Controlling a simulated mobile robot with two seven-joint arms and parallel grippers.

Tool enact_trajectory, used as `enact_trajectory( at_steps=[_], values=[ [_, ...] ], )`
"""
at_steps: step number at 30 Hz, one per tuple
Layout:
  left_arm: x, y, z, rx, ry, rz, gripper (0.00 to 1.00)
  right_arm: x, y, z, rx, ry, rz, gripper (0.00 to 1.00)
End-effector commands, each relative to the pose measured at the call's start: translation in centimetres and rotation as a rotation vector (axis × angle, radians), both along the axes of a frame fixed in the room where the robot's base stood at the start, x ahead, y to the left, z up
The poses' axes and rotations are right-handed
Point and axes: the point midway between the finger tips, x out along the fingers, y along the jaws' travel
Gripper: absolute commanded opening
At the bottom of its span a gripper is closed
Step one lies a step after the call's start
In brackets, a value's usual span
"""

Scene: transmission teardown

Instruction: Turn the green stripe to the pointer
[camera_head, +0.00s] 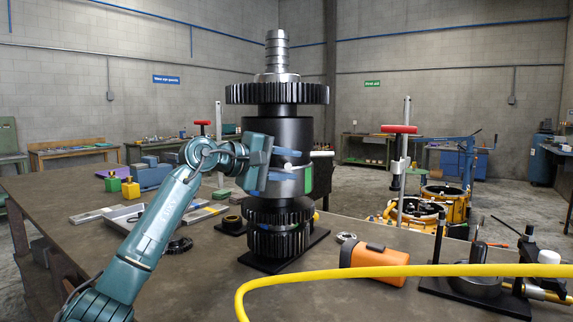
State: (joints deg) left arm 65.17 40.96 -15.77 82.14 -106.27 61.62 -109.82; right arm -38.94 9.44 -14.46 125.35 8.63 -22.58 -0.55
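A tall dark gear stack stands upright on a black base plate (300,250) on the table. Its black drum (290,128) sits between a wide upper gear (277,93) and smaller lower gears. The green stripe (308,180) is an upright band on the drum's right side. My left gripper (284,166) is at the drum's front, its blue fingers against or just before the surface. A small pale piece shows between the fingers; I cannot tell whether they grip it. I cannot make out the pointer for certain. My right gripper is not in view.
A yellow hose (400,271) crosses the foreground. An orange-and-black case (374,262) and a black fixture (478,287) lie to the right. Red-topped stands (398,129) rise behind. A grey tray (128,215) and dark rings are left of the stack.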

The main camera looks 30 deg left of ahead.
Motion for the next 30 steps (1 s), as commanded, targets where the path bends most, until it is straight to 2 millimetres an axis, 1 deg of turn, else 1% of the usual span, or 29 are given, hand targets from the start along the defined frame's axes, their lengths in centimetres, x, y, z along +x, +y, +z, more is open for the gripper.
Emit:
enact_trajectory(
  at_steps=[2,15,30],
  values=[
    [-0.01,0.02,0.0,0.0,0.0,0.0,0.35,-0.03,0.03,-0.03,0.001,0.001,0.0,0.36],
    [-0.04,0.04,-0.01,-0.001,0.001,0.0,0.0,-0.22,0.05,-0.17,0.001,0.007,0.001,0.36],
    [0.17,-0.14,0.08,-0.001,0.001,0.007,0.0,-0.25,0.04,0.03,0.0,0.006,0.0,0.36]
  ],
)
